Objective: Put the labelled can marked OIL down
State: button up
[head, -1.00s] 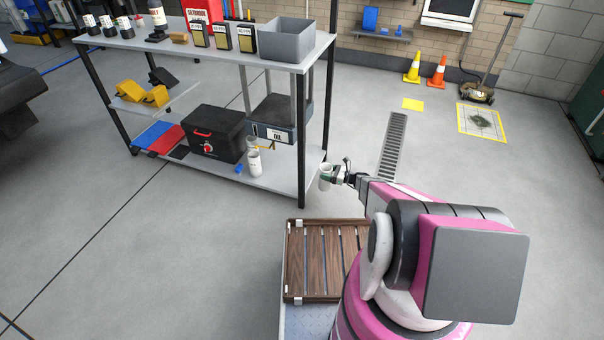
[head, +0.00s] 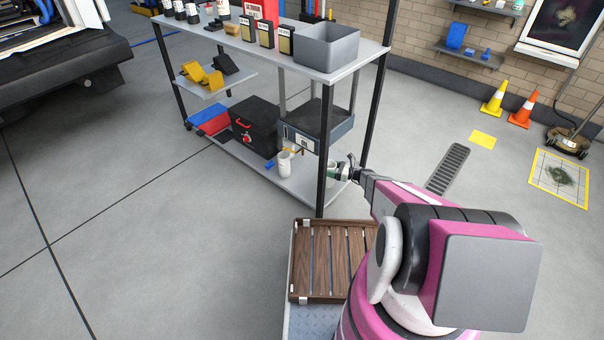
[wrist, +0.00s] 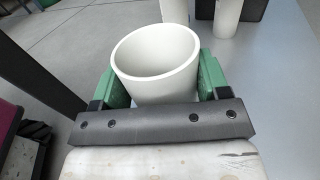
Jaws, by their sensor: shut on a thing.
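My gripper (head: 340,171) is shut on a white, open-topped can (head: 332,173) with its green fingers on either side. In the wrist view the can (wrist: 155,60) is close to upright between the fingers (wrist: 160,85), and its empty-looking inside shows. No label on it can be read, so OIL cannot be confirmed. In the head view the can is at the right end of the rack's lower shelf (head: 303,190), between the front and back posts. I cannot tell whether its base touches the shelf.
Another white can (head: 284,164) stands on the lower shelf to the left; two white cylinders show ahead in the wrist view (wrist: 228,18). A black toolbox (head: 252,125) stands farther left. The front post (head: 325,150) is close beside the held can. A wooden slatted tray (head: 298,262) is nearer me.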

jog(key=x, duration=1.4)
jog(key=shift+c, duration=0.7)
jog(key=f, duration=0.3)
jog(key=shift+a+f, duration=0.3)
jog(key=shift+f, duration=0.2)
jog(key=o, duration=1.5)
jog(key=shift+c, duration=0.2)
